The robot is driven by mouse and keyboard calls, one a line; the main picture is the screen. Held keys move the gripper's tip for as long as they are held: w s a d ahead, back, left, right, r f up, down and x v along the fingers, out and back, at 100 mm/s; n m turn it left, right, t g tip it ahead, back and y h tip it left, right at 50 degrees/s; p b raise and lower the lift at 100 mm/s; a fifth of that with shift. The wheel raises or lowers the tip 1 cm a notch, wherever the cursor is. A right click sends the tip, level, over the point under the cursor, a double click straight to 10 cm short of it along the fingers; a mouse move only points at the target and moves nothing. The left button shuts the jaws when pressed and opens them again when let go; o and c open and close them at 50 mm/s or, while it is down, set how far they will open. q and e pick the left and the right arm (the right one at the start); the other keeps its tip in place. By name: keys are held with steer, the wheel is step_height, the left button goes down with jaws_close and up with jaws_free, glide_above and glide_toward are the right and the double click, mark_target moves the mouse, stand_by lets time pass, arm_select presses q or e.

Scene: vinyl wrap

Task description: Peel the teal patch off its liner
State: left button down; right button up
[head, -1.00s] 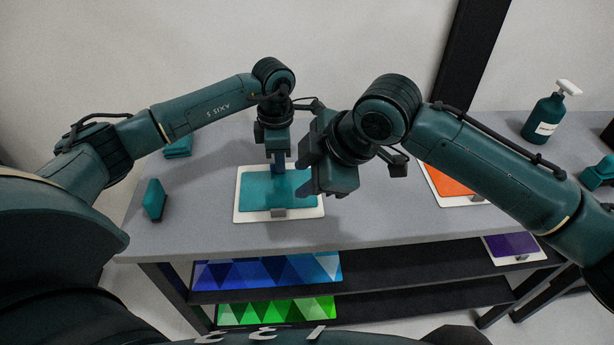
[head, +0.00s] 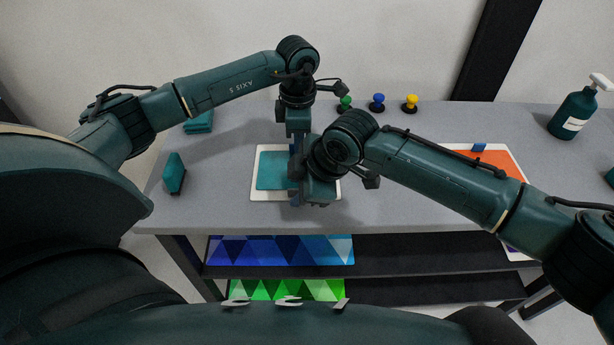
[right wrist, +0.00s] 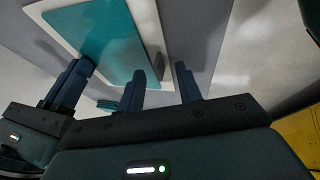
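The teal patch (head: 272,170) lies flat on its white liner (head: 262,195) on the grey table. In the right wrist view, the patch (right wrist: 98,38) and the liner's border (right wrist: 146,18) show, with a small grey tab (right wrist: 158,66) at the liner's edge. My right gripper (head: 298,198) is over the liner's near side. In its wrist view its fingers (right wrist: 161,76) are apart and empty, near the grey tab. My left gripper (head: 294,152) points down at the patch's far side; its fingers (right wrist: 72,80) overlap, so their gap is hidden. My right arm hides part of the patch.
An orange patch (head: 470,165) on a white liner lies to the right. A teal block (head: 174,173) stands left of the liner. Green, blue (head: 377,101) and yellow knobs and a pump bottle (head: 573,113) stand at the back. Shelves with patterned sheets (head: 280,250) are below.

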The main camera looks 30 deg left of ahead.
steer(key=shift+a+f, duration=0.1)
steer(key=shift+f, duration=0.15)
steer(key=shift+c, duration=0.5)
jaws_close()
stand_by(0.4)
arm_select(q)
steer(key=shift+r, duration=0.7)
stand_by(0.4)
steer(key=shift+r, duration=3.45)
arm_select(e)
steer(key=shift+f, duration=0.1)
jaws_free()
